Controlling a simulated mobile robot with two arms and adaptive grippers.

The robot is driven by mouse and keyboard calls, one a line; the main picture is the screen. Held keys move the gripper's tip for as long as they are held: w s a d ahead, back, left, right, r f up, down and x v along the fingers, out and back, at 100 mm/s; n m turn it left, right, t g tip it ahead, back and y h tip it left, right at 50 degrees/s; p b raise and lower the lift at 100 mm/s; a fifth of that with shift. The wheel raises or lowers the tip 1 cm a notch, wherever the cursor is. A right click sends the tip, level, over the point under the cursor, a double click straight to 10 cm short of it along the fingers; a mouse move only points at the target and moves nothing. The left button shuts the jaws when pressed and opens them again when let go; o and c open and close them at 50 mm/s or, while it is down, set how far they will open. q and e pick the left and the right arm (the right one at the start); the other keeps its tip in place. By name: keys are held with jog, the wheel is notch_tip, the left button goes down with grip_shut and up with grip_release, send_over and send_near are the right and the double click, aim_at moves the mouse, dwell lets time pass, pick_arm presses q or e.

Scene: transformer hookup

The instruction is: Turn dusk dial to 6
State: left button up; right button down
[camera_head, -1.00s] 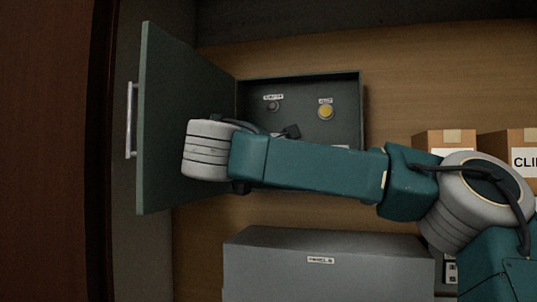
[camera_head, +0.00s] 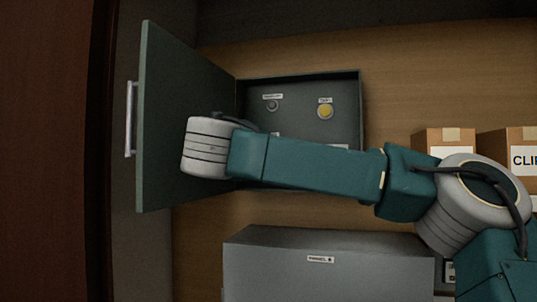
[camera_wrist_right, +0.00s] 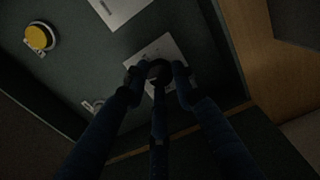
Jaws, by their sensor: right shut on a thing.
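The open control box (camera_head: 345,90) stands against the wooden wall in the head view, with its green door (camera_head: 160,100) swung out to the left. Inside are a small grey knob (camera_head: 272,105) and a yellow button (camera_head: 325,111); the yellow button also shows in the right wrist view (camera_wrist_right: 39,38). In the right wrist view my right gripper (camera_wrist_right: 158,75) is shut around a small dark round dial (camera_wrist_right: 158,70) over a white plate (camera_wrist_right: 168,52). The plate's markings are too dark to read. In the head view my arm hides this dial and the gripper. My left gripper is not in view.
A grey box (camera_head: 320,275) with a label stands below the control box. Cardboard boxes (camera_head: 445,141) stand at the right. The open door bounds the space to the left of my right arm.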

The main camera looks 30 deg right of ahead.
jog(key=m, duration=0.6)
jog(key=shift+r+m+b, duration=0.3)
jog(key=shift+b, duration=0.1)
jog(key=m+b, duration=0.1)
jog(key=m, duration=0.5)
jog(key=shift+r, duration=0.15)
jog(key=shift+m, duration=0.3)
jog(key=c, duration=1.4)
grip_release()
jog(key=shift+d, duration=0.1)
jog(key=shift+w+d+f, duration=0.15)
jog(key=shift+w+f, duration=0.1)
jog(key=shift+f, duration=0.1)
jog(key=shift+s, duration=0.15)
